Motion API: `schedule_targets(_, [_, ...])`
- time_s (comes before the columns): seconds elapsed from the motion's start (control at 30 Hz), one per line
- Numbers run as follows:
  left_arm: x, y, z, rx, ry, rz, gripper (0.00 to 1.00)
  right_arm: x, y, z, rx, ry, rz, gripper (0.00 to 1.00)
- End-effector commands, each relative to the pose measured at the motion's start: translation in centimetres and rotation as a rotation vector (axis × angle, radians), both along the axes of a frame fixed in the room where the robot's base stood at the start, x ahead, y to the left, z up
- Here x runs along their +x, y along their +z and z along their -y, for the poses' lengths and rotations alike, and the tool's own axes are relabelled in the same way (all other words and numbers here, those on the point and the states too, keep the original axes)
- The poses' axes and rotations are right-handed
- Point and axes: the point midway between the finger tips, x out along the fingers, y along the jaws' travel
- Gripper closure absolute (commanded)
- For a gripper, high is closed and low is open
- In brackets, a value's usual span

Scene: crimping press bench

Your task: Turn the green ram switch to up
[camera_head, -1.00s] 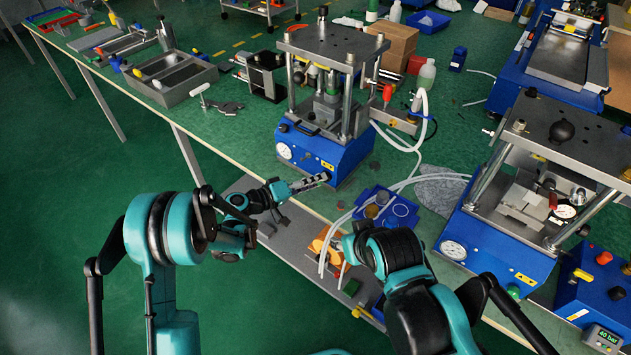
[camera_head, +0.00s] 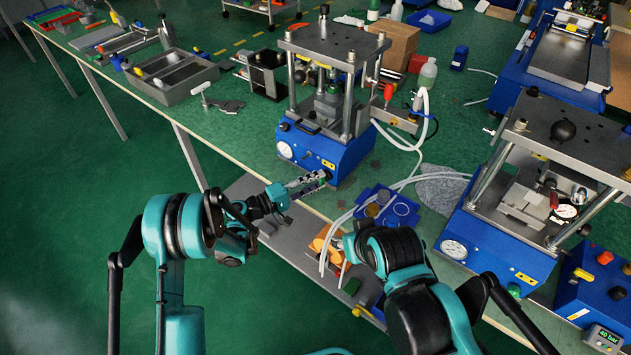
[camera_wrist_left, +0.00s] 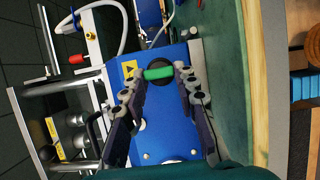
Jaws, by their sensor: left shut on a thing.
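The green ram switch (camera_wrist_left: 158,73) is a short green bar on a dark round base, on the front of the blue press base (camera_head: 345,155). In the left wrist view it spans the gap between my fingertips. My left gripper (camera_wrist_left: 161,74) is shut on it, one finger at each end of the bar. In the head view the left gripper (camera_head: 322,178) reaches the lower right front of the press, and its fingers hide the switch. My right arm (camera_head: 397,250) is at lower centre; its fingers cannot be made out.
A round white gauge (camera_head: 286,149) sits on the press front. White hoses (camera_head: 420,150) run down the press's right side to a blue bin (camera_head: 385,207). A second blue press (camera_head: 490,240) stands at right. The green bench (camera_head: 240,130) has free room left of the press.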

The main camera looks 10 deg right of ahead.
Motion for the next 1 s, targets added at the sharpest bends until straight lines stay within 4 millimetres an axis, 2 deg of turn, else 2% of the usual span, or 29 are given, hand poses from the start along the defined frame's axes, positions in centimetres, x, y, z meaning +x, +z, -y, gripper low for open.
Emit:
schedule_targets(0.27, [0.0,-0.1,0.0,0.001,0.001,-0.001,1.00,0.0,0.0,0.0,0.000,0.000,0.000,0.60])
schedule_targets(0.3, [0.0,-0.1,0.0,0.001,0.001,0.000,0.66,0.0,0.0,0.0,0.000,0.000,0.000,0.60])
schedule_targets(0.37, [0.0,-0.1,0.0,0.001,0.001,0.000,0.50,0.0,0.0,0.0,0.000,0.000,0.000,0.60])
schedule_targets(0.67, [0.0,0.0,-0.1,0.000,0.000,0.000,0.50,0.0,0.0,0.0,0.000,0.000,0.000,0.60])
schedule_targets(0.77, [-0.1,0.0,-0.6,0.000,0.001,0.000,0.50,0.0,0.0,0.0,0.000,0.000,0.000,0.60])
schedule_targets(0.87, [-0.4,0.0,-2.1,0.000,0.004,0.000,0.50,0.0,0.0,0.0,0.000,0.000,0.000,0.60])
schedule_targets(1.0, [-1.3,0.0,-5.1,0.000,0.004,0.000,0.50,0.0,0.0,0.0,0.000,0.000,0.000,0.60])
